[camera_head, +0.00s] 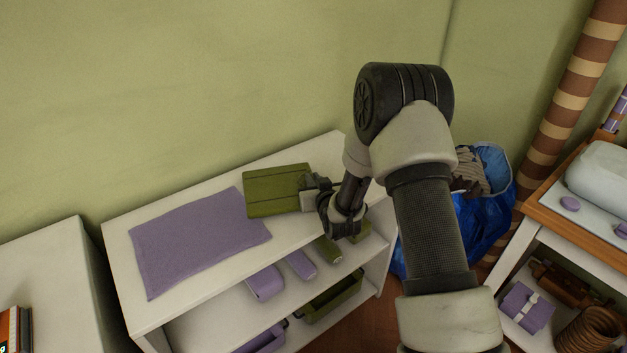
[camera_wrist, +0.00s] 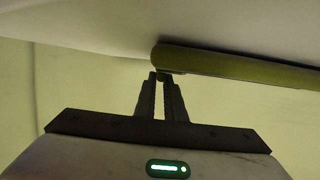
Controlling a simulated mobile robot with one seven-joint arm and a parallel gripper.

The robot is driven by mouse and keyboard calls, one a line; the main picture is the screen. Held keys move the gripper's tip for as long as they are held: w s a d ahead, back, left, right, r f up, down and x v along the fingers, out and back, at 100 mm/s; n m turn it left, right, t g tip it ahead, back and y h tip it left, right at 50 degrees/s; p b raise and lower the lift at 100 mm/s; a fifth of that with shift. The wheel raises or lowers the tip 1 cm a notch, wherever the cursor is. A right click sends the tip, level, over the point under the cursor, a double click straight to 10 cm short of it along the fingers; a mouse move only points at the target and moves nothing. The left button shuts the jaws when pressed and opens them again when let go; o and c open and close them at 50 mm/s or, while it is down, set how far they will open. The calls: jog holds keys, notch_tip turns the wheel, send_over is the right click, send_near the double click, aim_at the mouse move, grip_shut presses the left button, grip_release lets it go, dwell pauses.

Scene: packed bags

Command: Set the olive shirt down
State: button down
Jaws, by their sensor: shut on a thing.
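The olive shirt (camera_head: 277,190) is a flat folded rectangle at the top of the white shelf unit, just right of a purple mat. My gripper (camera_head: 312,192) is at its right edge and shut on it. In the wrist view the shirt (camera_wrist: 235,66) shows edge-on as a thin olive slab beyond the two narrow fingers (camera_wrist: 162,76), close against the pale surface. I cannot tell whether the shirt touches the shelf top or is slightly above it.
The purple mat (camera_head: 195,240) lies bare on the white shelf unit (camera_head: 118,232). Lower shelves hold purple and olive items, including an olive bin (camera_head: 333,298). A blue bag (camera_head: 480,222) stands right of the unit. A wooden-topped table (camera_head: 548,190) is at the far right.

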jog(key=shift+f, duration=0.3)
jog(key=c, duration=1.7)
grip_release()
jog(key=shift+c, duration=0.2)
